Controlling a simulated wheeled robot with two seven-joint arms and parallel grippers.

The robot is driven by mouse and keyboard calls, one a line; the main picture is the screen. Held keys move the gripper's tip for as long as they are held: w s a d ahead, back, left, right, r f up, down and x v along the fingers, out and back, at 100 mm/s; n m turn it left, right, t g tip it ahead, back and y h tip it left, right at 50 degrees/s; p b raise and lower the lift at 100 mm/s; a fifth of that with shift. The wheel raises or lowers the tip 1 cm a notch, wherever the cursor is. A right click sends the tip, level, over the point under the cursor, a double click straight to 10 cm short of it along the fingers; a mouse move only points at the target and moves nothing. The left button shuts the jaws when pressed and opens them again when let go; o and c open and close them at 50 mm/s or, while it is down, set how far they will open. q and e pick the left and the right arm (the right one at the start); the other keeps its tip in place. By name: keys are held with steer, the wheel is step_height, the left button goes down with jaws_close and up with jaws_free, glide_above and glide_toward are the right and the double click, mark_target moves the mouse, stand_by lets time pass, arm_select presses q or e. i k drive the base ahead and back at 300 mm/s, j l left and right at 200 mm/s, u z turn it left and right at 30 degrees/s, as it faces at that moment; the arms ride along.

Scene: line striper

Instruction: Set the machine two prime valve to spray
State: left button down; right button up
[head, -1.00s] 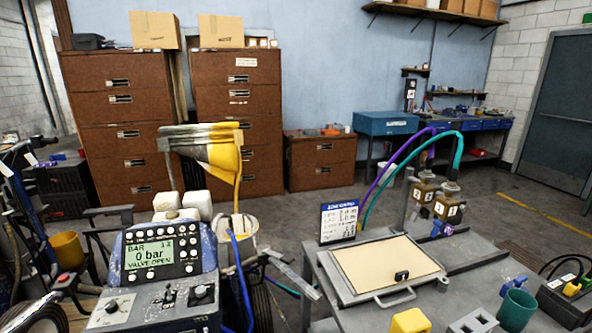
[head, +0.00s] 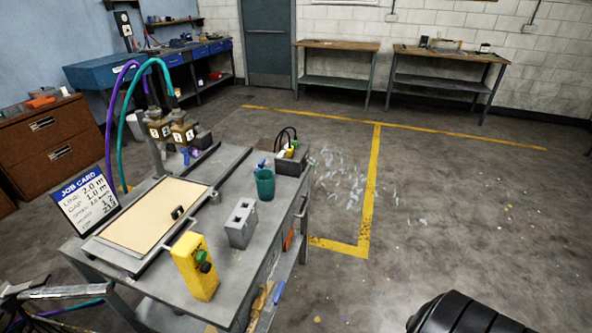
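Two brown blocks with white number labels, one behind (head: 158,128) and one in front (head: 182,134), stand at the back of the grey cart (head: 240,185). A purple hose (head: 112,100) and a teal hose (head: 170,75) arch beside them. A small blue part (head: 186,156) sits just below the front block. I cannot tell whether any of these is the machine two prime valve or how it is set. The control panel with the display is out of view.
The cart carries a job card (head: 85,203), a framed tan board (head: 155,214), a yellow control box (head: 195,266), a grey block (head: 241,223), a green cup (head: 265,184) and a dark box with cables (head: 291,160). Open floor with yellow lines (head: 370,190) lies right.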

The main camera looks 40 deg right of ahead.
mark_target(278, 296)
steer(key=l+z, duration=0.1)
steer(key=z, duration=0.8)
steer(key=k+l+z, duration=0.25)
steer(key=l, duration=0.15)
steer(key=i+j, duration=0.05)
steer(key=i, duration=0.05)
